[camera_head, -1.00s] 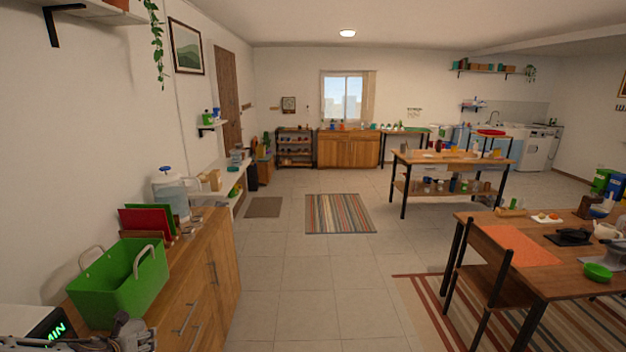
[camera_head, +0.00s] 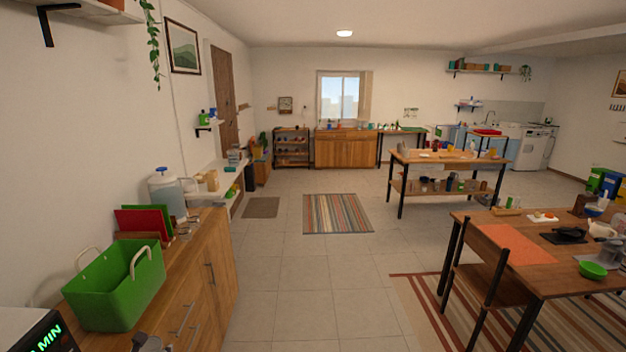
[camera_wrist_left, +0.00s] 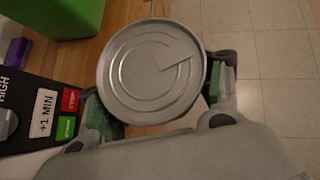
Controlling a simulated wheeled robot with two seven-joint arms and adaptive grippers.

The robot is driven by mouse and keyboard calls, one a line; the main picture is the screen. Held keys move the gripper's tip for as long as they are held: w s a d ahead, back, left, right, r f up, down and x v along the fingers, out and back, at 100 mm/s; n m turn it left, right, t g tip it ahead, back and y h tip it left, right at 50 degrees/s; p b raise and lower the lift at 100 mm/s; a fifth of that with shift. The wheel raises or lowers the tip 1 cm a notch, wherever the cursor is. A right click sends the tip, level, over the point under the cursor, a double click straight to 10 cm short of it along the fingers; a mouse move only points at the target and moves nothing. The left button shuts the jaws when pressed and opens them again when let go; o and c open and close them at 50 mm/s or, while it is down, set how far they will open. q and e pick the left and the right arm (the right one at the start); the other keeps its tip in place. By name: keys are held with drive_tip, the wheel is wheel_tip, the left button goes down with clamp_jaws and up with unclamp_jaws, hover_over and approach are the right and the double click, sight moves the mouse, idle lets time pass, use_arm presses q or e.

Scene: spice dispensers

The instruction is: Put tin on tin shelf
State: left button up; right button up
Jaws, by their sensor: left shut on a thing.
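A round silver-grey tin (camera_wrist_left: 148,68) with a ringed lid fills the middle of the left wrist view. My left gripper (camera_wrist_left: 162,96) is shut on it, with dark green finger pads at its two sides. The tin is held above the floor and counter edge, between the microwave panel and the open floor. In the head view only a small dark part of the gripper or tin shows at the bottom edge, and I cannot tell which. My right gripper is not in view. I cannot tell which shelf is the tin shelf.
A green basket (camera_head: 118,288) stands on the wooden cabinet (camera_head: 205,275) beside a microwave (camera_head: 38,332). A small wall shelf (camera_head: 204,129) holds bottles. A dining table (camera_head: 530,262) with a chair (camera_head: 484,285) stands at the right. The tiled floor (camera_head: 300,275) between is clear.

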use_arm(q)
drive_tip(key=shift+w+d+f, duration=0.15)
drive_tip(key=shift+d+f, duration=0.1)
drive_tip(key=shift+d, duration=0.6)
drive_tip(key=w+d+m+h, duration=0.3)
drive_tip(key=d+m, duration=0.1)
drive_tip(key=d, duration=1.8)
wheel_tip(320, 180, down, 10)
drive_tip(key=b, duration=1)
drive_tip(key=shift+a+t, duration=0.3)
drive_tip(key=shift+a, duration=0.1)
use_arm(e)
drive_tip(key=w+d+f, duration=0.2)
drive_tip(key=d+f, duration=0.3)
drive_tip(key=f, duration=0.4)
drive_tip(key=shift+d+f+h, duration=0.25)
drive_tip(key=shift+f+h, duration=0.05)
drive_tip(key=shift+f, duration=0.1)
use_arm(q)
drive_tip(key=shift+w, duration=0.1)
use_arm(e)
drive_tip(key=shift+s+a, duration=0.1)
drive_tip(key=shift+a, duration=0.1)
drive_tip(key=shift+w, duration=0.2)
